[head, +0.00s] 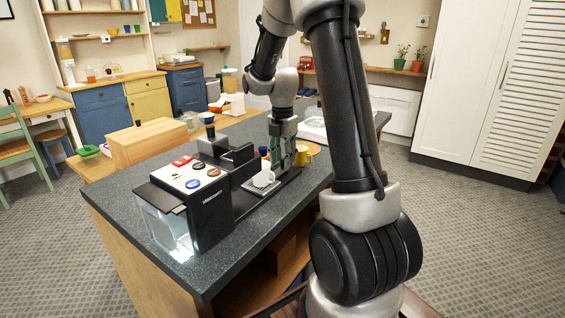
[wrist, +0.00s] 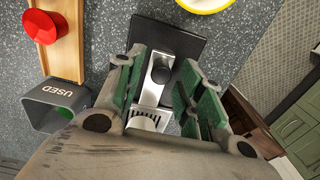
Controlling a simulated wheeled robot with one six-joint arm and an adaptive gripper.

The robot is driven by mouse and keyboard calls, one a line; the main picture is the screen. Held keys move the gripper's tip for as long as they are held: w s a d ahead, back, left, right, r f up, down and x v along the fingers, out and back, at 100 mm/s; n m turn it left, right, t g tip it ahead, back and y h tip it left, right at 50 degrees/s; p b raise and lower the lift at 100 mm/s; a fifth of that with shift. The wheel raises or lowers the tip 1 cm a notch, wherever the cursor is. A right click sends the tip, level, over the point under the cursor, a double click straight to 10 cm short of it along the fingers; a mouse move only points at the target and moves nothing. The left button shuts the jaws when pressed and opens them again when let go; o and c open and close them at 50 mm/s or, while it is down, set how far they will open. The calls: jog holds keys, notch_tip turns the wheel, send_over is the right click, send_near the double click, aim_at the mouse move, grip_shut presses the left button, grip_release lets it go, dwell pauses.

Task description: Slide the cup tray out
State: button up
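The black coffee machine (head: 205,190) stands on the dark counter, with a white cup (head: 263,179) at its front. The dark cup tray (head: 280,188) runs out low beside the cup. In the wrist view the black tray plate (wrist: 188,42) carries a silver strip with a black knob (wrist: 162,72). My gripper (head: 286,160) is above the tray, just beyond the cup. Its green-padded fingers (wrist: 165,82) are apart, one on each side of the strip, with the knob between them in the picture. I cannot tell how far above the knob they are.
A yellow mug (head: 306,154) stands close behind my gripper. The counter's front-right edge (head: 262,250) is near.

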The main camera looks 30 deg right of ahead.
jog(key=shift+r, duration=2.55)
jog(key=m, duration=0.2)
jog(key=shift+m, duration=0.3)
jog(key=s+m, duration=0.1)
jog(key=m, duration=0.1)
jog(key=s+f+m, duration=0.1)
jog(key=m, duration=0.1)
jog(key=s+m, duration=0.1)
jog(key=m, duration=0.1)
jog(key=shift+s+a+f+g, duration=0.15)
jog(key=shift+a+f+g, duration=0.15)
jog(key=shift+g, duration=0.1)
jog(key=s+a+r+m+t, duration=0.2)
jog(key=s+a+r+m, duration=0.2)
jog(key=s, duration=0.7)
jog(key=s+a+r+m+t, duration=0.3)
jog(key=s+a+r+m, duration=0.1)
jog(key=s+r+m, duration=0.3)
jog(key=s+m, duration=0.2)
jog(key=s, duration=0.2)
jog(key=shift+s+r+m, duration=0.2)
jog(key=shift+r+m, duration=0.2)
